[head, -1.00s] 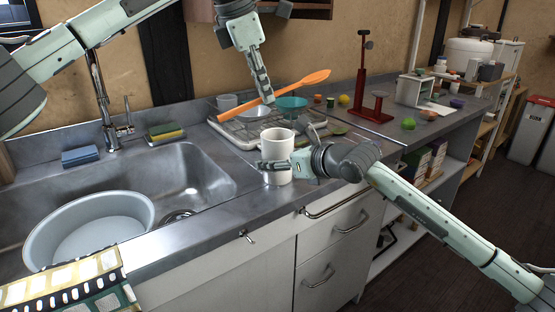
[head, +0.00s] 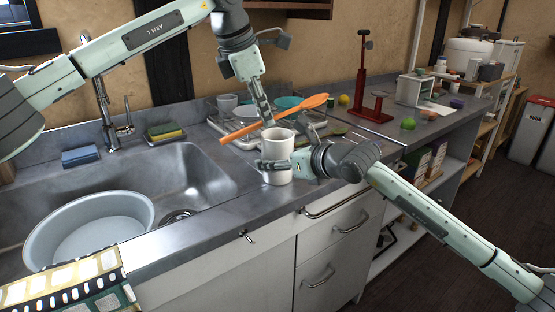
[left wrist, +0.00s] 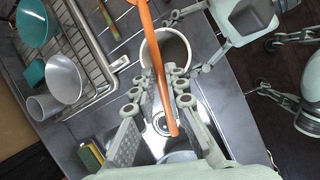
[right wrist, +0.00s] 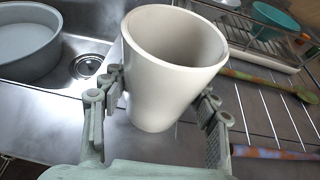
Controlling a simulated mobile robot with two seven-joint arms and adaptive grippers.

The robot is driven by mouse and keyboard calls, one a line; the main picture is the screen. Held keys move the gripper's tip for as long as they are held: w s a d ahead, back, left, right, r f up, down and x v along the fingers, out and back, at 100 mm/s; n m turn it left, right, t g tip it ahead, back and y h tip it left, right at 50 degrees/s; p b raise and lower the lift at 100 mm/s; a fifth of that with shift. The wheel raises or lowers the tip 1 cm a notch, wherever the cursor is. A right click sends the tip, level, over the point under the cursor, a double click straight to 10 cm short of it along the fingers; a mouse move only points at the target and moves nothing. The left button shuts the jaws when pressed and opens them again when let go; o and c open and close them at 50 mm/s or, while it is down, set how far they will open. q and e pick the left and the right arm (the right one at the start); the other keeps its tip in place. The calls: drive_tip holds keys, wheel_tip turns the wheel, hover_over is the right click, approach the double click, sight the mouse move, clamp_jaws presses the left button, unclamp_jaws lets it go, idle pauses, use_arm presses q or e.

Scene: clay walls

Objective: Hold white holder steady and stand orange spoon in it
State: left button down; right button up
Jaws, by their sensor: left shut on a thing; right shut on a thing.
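The white holder (head: 278,146) is an open-topped cup standing upright on the counter by the sink's right side. My right gripper (head: 276,166) is shut around its sides; the right wrist view shows the holder (right wrist: 165,85) between the fingers, its inside looking empty. My left gripper (head: 267,121) is shut on the orange spoon (head: 300,108) just above and behind the holder. The spoon slants, nearer level than upright, with its broad end up to the right. In the left wrist view the spoon (left wrist: 150,45) crosses over the holder's rim (left wrist: 186,46).
A dish rack (head: 222,125) with bowls and a cup stands close behind. The sink (head: 190,170), holding a grey basin (head: 95,222), lies to the left. A red stand (head: 364,105) is farther right. Long utensils (right wrist: 270,84) lie beside the holder in the right wrist view.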

use_arm(q)
drive_tip(key=c, duration=1.5)
unclamp_jaws()
drive_tip(key=shift+o, duration=0.2)
drive_tip(key=shift+r, duration=0.15)
drive_tip(key=v, duration=1.2)
